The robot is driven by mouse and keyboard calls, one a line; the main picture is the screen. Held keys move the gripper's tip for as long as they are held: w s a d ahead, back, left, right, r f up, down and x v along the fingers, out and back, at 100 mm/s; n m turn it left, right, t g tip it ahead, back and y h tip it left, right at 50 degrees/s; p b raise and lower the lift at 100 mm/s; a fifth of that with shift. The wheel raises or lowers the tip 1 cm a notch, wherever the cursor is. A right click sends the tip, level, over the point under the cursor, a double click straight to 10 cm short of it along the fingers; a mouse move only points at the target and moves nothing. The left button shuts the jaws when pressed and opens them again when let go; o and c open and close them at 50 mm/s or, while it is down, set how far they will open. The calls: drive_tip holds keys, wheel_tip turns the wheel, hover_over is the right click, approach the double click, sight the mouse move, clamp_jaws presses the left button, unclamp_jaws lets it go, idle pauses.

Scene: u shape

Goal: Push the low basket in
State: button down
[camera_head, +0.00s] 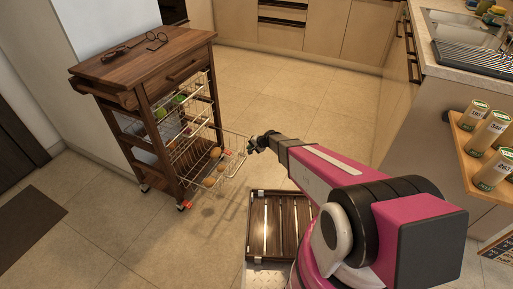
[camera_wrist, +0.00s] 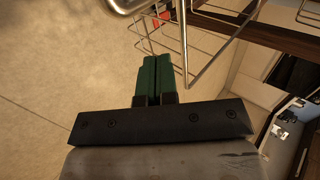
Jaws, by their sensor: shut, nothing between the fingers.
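The low wire basket (camera_head: 226,161) sticks out to the right from the lower part of a dark wooden kitchen cart (camera_head: 142,66). It holds several round brownish items. My gripper (camera_head: 254,145) is beside the basket's outer right end, close to its front rim. In the wrist view the green fingertips (camera_wrist: 158,62) are together and empty, with the basket's wires (camera_wrist: 205,65) passing close by on the right and above. I cannot tell whether the fingers touch the wire.
An upper wire basket (camera_head: 180,107) with green items sits above, under the cart's drawer. Glasses (camera_head: 156,41) lie on the cart top. A slatted wooden surface (camera_head: 274,226) is below my arm. A counter with a sink (camera_head: 468,31) and cans (camera_head: 486,133) stand right. Floor is clear behind.

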drive_tip(key=shift+w+a, duration=0.2)
drive_tip(key=shift+a, duration=0.3)
drive_tip(key=shift+w+a, duration=0.2)
drive_tip(key=shift+a, duration=0.25)
drive_tip(key=w+a, duration=0.4)
drive_tip(key=a, duration=0.6)
drive_tip(key=w+a, duration=0.4)
drive_tip(key=a, duration=0.7)
drive_tip(key=shift+w, duration=0.4)
drive_tip(key=shift+a, duration=0.15)
